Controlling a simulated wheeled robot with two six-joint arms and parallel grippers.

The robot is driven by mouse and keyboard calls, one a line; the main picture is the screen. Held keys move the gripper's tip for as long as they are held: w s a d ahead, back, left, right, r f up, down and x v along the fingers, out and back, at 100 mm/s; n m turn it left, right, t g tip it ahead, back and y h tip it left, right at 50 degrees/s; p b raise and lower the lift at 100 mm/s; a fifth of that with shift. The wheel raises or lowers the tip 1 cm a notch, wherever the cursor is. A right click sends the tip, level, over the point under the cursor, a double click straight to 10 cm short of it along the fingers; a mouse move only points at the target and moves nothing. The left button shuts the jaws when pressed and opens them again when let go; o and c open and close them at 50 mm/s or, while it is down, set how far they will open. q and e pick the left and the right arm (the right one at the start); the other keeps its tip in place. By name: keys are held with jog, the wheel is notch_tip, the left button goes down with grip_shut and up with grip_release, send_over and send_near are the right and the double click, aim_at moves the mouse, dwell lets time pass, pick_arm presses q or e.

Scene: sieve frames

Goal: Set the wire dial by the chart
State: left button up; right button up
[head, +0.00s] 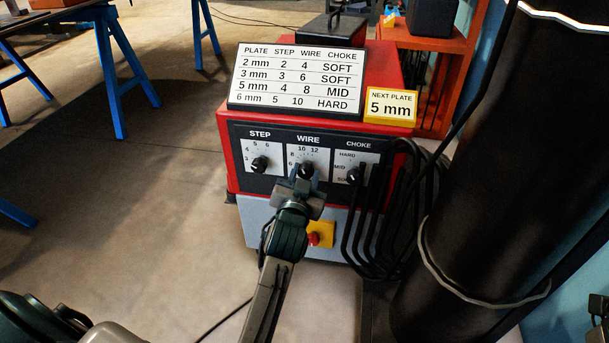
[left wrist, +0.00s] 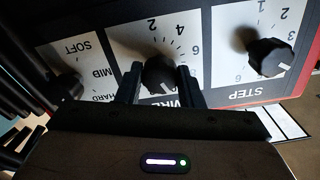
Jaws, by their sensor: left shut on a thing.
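The red welding machine (head: 224,160) carries a chart (head: 296,80) with PLATE, STEP, WIRE and CHOKE columns; its 5 mm row reads 4, 8, MID. A yellow card (head: 390,106) reads 5 mm. The wire dial (head: 306,169) is the middle black knob, between the step dial (head: 259,164) and the choke dial (head: 353,175). My left gripper (head: 301,183) is shut on the wire dial; in the left wrist view the knob (left wrist: 158,72) sits between its fingers. My right gripper is not in view.
Black cables (head: 385,225) hang close to the right of the choke dial. A large dark cylinder (head: 480,170) stands further right. A red button on a yellow plate (head: 320,234) is below the dials.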

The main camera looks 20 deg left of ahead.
pick_arm(q)
jog(key=n, duration=0.3)
jog(key=shift+n, duration=2.1)
jog(key=o, duration=1)
jog(key=shift+c, duration=0.2)
jog(key=shift+s, duration=0.1)
